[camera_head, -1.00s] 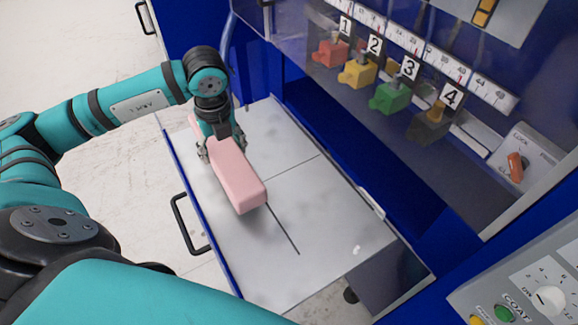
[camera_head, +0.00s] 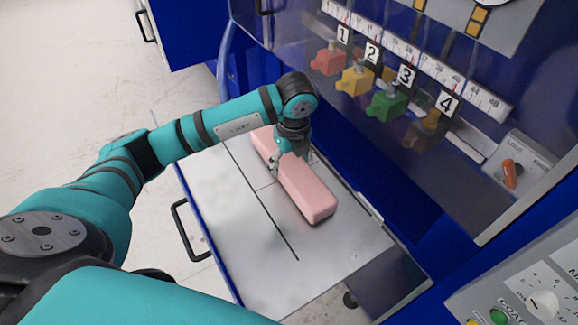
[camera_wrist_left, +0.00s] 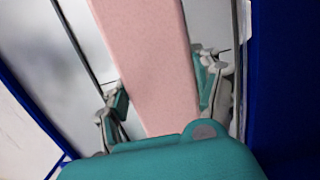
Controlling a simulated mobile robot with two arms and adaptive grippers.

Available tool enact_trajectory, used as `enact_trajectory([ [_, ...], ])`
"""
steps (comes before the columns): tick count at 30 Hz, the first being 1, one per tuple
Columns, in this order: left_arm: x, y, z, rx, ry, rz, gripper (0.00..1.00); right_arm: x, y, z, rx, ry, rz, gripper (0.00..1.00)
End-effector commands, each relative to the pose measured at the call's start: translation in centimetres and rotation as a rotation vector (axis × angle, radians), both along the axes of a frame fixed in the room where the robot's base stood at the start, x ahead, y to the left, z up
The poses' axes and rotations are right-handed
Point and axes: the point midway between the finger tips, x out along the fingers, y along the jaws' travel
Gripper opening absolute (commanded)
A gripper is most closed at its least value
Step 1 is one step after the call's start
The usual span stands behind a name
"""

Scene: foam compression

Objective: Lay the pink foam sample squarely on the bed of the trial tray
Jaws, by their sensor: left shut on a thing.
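The pink foam sample (camera_head: 307,193) is a long block over the right part of the trial tray (camera_head: 225,245) in the head view. Its length runs roughly along the dark line on the tray bed. My left gripper (camera_head: 289,166) is shut on the foam across its width, near the middle. In the left wrist view the foam (camera_wrist_left: 148,60) passes between the two fingers (camera_wrist_left: 165,95). I cannot tell whether the foam touches the bed or hangs just above it. My right gripper is not in view.
A blue cabinet wall borders the tray on the right. Colored numbered blocks, such as the green one (camera_head: 387,104), hang behind a clear panel above. A black handle (camera_head: 190,230) is on the tray's left side. The tray's left part is clear.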

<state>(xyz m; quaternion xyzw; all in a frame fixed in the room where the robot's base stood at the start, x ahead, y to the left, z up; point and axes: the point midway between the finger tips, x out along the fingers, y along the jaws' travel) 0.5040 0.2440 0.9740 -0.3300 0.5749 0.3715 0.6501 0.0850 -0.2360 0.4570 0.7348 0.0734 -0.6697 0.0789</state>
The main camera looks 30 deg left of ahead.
Motion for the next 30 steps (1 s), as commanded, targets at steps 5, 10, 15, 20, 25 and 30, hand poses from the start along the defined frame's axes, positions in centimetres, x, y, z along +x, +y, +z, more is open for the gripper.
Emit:
enact_trajectory([
  [5, 0.0, 0.0, -0.8, -0.001, -0.002, 0.000, 0.43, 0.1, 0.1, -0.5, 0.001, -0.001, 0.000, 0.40],
  [10, 0.0, 0.0, -0.9, -0.001, 0.000, 0.000, 0.43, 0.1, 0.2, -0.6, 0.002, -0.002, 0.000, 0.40],
  [15, 0.0, 0.0, -1.0, -0.001, 0.000, 0.000, 0.79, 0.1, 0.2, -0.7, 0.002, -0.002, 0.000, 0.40],
  [20, 0.0, 0.0, -1.0, -0.001, 0.000, 0.000, 0.90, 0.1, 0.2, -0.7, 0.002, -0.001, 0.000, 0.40],
  [25, 0.0, 0.0, -1.0, -0.001, 0.000, 0.000, 0.90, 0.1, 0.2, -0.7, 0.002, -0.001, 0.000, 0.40],
  [30, 0.0, -0.1, -0.1, -0.002, -0.003, 0.000, 0.90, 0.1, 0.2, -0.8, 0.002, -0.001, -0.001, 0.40],
])
